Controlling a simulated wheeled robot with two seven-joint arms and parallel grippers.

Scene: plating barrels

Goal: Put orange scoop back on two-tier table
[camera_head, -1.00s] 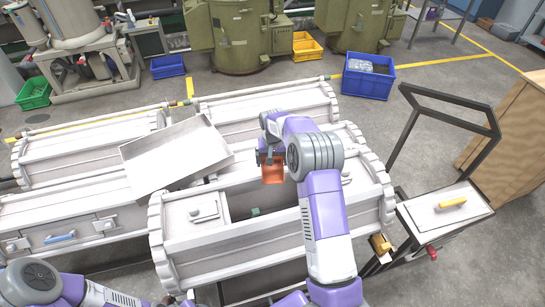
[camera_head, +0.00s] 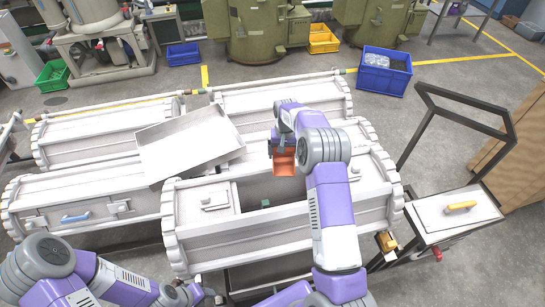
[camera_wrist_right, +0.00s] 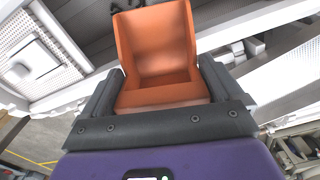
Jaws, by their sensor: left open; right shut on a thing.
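The orange scoop (camera_head: 284,163) is held above the open front barrel (camera_head: 245,222), near the back edge of its opening. My right gripper (camera_head: 283,146) is shut on it. In the right wrist view the scoop (camera_wrist_right: 155,45) sits between the two dark fingers of my right gripper (camera_wrist_right: 157,92), its hollow facing the camera and looking empty. My left gripper (camera_head: 203,293) is low at the bottom edge, in front of the barrel, partly cut off and apart from the scoop. I cannot pick out the two-tier table for certain.
A tilted white panel (camera_head: 190,145) lies across the barrels left of the scoop. A cart (camera_head: 455,212) with a tall dark handle frame stands at right, beside a wooden cabinet (camera_head: 515,150). A blue crate (camera_head: 385,72) sits on the floor behind. Grey floor is free there.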

